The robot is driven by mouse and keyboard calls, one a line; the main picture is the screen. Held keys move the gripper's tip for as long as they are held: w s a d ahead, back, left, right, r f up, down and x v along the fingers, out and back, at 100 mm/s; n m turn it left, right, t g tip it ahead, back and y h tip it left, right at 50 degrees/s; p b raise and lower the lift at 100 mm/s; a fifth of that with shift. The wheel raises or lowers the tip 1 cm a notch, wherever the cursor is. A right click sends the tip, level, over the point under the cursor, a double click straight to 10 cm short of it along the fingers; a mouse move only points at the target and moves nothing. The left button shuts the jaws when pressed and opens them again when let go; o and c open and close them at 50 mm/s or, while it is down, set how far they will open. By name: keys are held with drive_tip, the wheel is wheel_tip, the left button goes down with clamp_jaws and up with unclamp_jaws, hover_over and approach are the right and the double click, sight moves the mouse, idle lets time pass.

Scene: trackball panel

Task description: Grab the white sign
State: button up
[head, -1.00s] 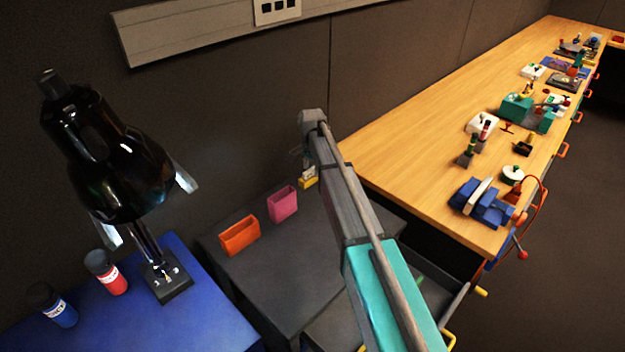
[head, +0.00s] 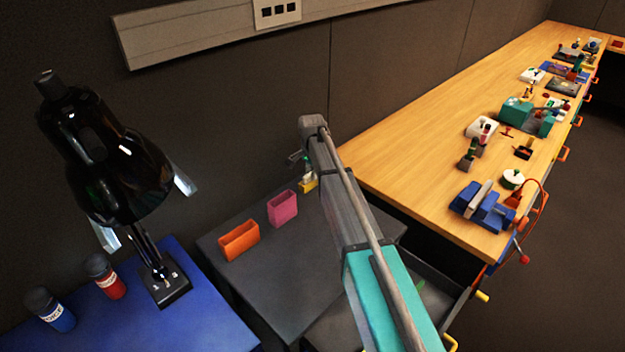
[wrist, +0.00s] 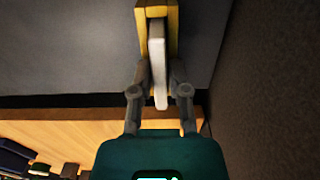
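The white sign (wrist: 157,60) is a thin upright plate in a yellow holder (wrist: 142,12), seen from above in the wrist view. In the head view the yellow holder (head: 309,186) stands on the dark grey cabinet top, near the wall, and the sign above it is small and partly hidden. My gripper (wrist: 159,70) is open, with one finger on each side of the sign. The fingertips are close to its faces; I see no firm contact. In the head view my gripper (head: 300,160) is mostly hidden behind my arm.
A pink holder (head: 282,209) and an orange holder (head: 239,241) stand left of the sign on the dark cabinet top (head: 275,275). The wall is close behind. A black lamp (head: 110,160) stands on the blue surface at left. A wooden bench (head: 400,130) with several devices lies right.

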clamp_jaws()
drive_tip(key=shift+r, duration=0.15)
wheel_tip(320, 180, up, 2)
drive_tip(key=shift+p, duration=1.15)
drive_tip(key=s+r+p, duration=1)
drive_tip(key=s, duration=0.4)
drive_tip(key=shift+r+p, duration=0.35)
drive_tip(key=shift+r, duration=0.05)
